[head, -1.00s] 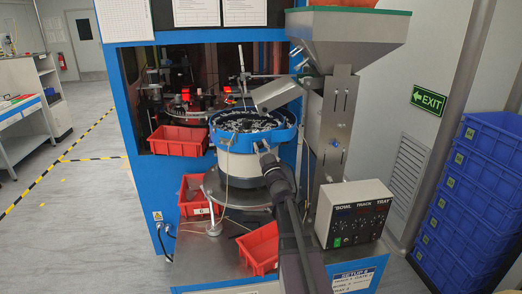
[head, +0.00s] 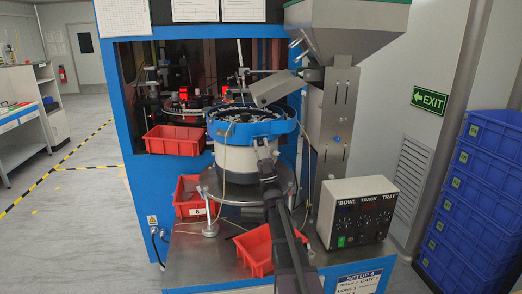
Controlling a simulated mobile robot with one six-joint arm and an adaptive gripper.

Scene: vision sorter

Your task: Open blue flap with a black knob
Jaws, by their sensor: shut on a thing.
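The round bowl feeder has a blue rim (head: 225,131) and a white body (head: 232,158), and dark and light small parts lie inside it. My gripper (head: 262,141) is at the front right of this rim, touching or almost touching it. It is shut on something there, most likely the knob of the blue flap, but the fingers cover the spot. I cannot make out the black knob or the flap's outline, nor tell whether the flap is open.
Red bins stand at the left (head: 175,141), below the bowl (head: 190,196) and in front (head: 256,249). A control box (head: 357,211) stands to the right. A metal hopper (head: 347,30) and chute (head: 279,87) rise behind. Blue crates (head: 470,190) are stacked at far right.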

